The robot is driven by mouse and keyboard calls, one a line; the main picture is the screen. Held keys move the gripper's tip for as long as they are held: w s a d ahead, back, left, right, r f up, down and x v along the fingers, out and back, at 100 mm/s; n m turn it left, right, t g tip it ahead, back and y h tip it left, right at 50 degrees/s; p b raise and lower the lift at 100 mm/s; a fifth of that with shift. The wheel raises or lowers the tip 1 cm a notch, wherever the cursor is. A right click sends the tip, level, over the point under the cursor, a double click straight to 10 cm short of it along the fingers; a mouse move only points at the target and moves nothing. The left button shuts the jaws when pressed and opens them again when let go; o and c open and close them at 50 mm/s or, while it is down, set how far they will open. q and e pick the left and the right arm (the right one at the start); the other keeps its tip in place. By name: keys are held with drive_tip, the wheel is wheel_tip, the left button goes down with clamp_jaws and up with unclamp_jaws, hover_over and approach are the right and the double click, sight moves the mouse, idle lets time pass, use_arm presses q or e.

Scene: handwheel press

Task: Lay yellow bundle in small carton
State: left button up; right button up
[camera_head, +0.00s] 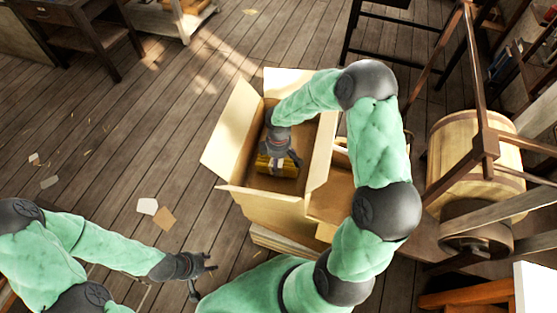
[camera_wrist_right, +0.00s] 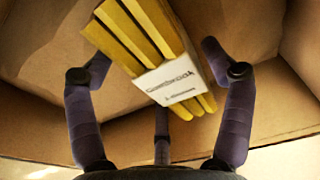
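The yellow bundle (camera_head: 264,164) is inside the open carton (camera_head: 232,131), low between its walls. In the right wrist view the bundle (camera_wrist_right: 140,32) is several yellow strips in a white printed band (camera_wrist_right: 168,82), lying at a slant. My right gripper (camera_head: 282,160) reaches down into the carton over the bundle. In the right wrist view its fingers (camera_wrist_right: 157,55) are spread on both sides of the bundle, with a clear gap at the right finger. My left gripper (camera_head: 205,277) is open and empty above the floor, left of the carton.
A second cardboard box (camera_head: 331,196) stands against the carton's right side, partly hidden by my right arm. A wooden barrel (camera_head: 468,145) and a wooden frame (camera_head: 485,140) stand further right.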

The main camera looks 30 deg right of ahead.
idle(0.3)
drive_tip(key=shift+r+p, duration=0.45)
drive_tip(key=shift+r, duration=0.15)
wheel_tip(320, 180, up, 12)
drive_tip(key=p, duration=0.3)
